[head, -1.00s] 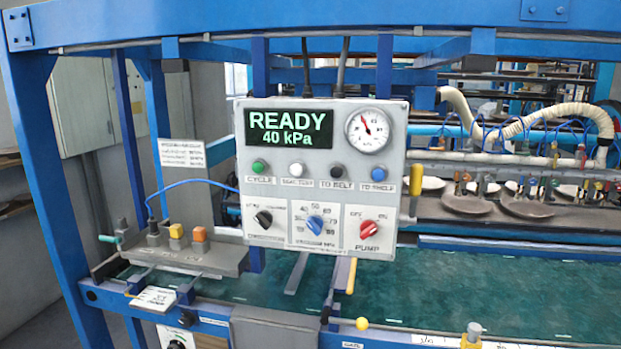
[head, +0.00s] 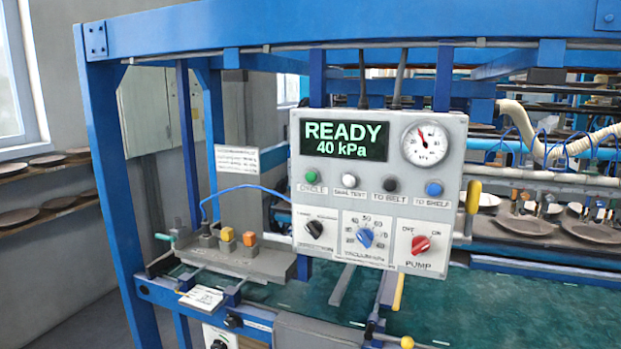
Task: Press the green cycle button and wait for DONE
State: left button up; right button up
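The grey control panel (head: 380,217) hangs on the blue frame in the middle of the head view. Its display (head: 346,138) reads READY and 40 kPa in green. The green cycle button (head: 311,177) is at the left end of the button row, with nothing touching it. To its right are a white seal test button (head: 349,179), a black to-belt button (head: 391,185) and a blue to-shelf button (head: 433,188). Below are a black knob (head: 315,229), a blue vacuum knob (head: 365,238) and a red pump knob (head: 420,245). Neither gripper is in view.
A pressure gauge (head: 425,144) sits at the panel's upper right. The green belt (head: 450,305) runs below the panel. Blue posts (head: 115,190) stand at left. The space before the panel is clear.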

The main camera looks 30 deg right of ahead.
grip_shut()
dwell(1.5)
